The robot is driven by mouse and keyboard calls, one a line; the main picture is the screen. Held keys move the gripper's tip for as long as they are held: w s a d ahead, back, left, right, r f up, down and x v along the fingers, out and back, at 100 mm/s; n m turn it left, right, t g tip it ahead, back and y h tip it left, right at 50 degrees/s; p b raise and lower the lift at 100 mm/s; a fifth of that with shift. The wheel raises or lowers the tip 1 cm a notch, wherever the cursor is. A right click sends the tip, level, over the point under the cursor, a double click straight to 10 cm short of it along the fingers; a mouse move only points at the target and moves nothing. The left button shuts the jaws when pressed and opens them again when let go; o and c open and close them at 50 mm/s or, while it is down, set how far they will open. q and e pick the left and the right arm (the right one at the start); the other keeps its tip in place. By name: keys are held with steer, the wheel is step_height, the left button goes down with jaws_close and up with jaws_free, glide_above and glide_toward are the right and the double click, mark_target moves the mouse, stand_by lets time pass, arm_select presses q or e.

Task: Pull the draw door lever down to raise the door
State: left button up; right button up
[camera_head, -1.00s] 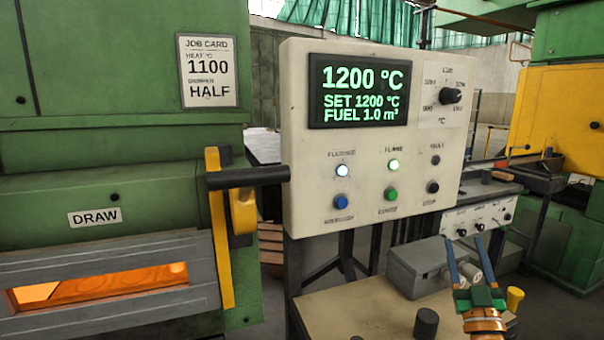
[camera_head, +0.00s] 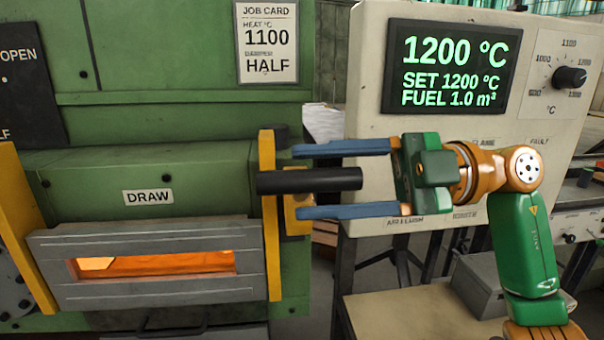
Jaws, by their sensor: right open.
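The draw door lever is a black horizontal bar (camera_head: 315,180) on a yellow upright (camera_head: 270,225) at the right side of the green furnace. My right gripper (camera_head: 298,181) is open, one blue finger above the black bar and one below it. The bar lies between the fingers, with a visible gap to each. The grey draw door (camera_head: 90,290) sits under the DRAW label (camera_head: 148,197). Orange glow shows through a slot in it. My left gripper is not in view.
The control panel (camera_head: 368,90) stands right behind my right gripper and reads 1200 °C. My arm hides its lower buttons. The job card (camera_head: 267,42) says 1100 and HALF. A grey box (camera_head: 475,285) sits on the bench (camera_head: 390,320) at lower right.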

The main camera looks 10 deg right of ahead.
steer(key=a, duration=0.2)
steer(key=shift+w+a, duration=0.1)
steer(key=shift+a, duration=0.2)
steer(key=shift+d, duration=0.25)
steer(key=shift+c, duration=0.4)
jaws_close()
stand_by(0.5)
